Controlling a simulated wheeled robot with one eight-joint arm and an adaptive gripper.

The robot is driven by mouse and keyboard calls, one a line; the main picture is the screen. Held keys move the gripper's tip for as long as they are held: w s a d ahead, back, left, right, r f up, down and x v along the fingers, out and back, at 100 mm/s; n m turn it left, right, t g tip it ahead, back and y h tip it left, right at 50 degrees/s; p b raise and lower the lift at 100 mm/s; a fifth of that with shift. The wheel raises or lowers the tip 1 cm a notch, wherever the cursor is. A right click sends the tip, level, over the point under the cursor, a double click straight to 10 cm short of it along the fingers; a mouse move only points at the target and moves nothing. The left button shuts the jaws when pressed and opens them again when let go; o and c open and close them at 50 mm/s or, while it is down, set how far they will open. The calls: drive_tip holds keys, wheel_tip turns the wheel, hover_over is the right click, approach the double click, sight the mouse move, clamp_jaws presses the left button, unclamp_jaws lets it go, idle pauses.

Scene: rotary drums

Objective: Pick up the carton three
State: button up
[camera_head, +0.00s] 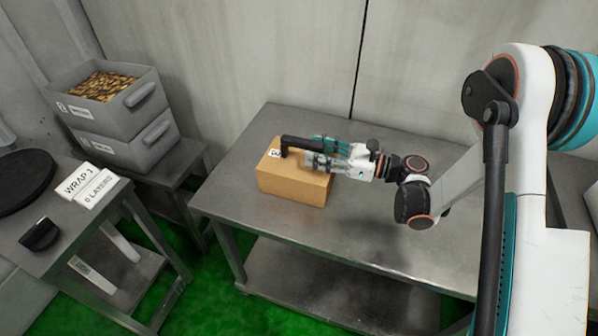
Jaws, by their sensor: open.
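The carton three (290,187) is a tan cardboard box with a small white label marked 3 on its top left. It sits on the left part of a grey metal table (400,240). The fingers and the bar hide part of the carton's top.
Two stacked grey bins (120,110) stand on a table at the back left, the upper holding brown pieces. A side table at left carries a black disc (22,180), a black knob (40,234) and signs reading WRAP 1 and 0 LAYERS (86,186). A wall stands behind.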

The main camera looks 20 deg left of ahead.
sight(299, 145)
drive_tip(key=shift+w+a+r+b, duration=0.2)
drive_tip(key=shift+a+b, duration=0.3)
drive_tip(key=shift+a, duration=0.9)
drive_tip(key=shift+w+a+r+b, duration=0.15)
drive_tip(key=shift+a+b, duration=0.35)
drive_tip(key=shift+a, duration=0.9)
drive_tip(key=shift+s, duration=0.15)
clamp_jaws()
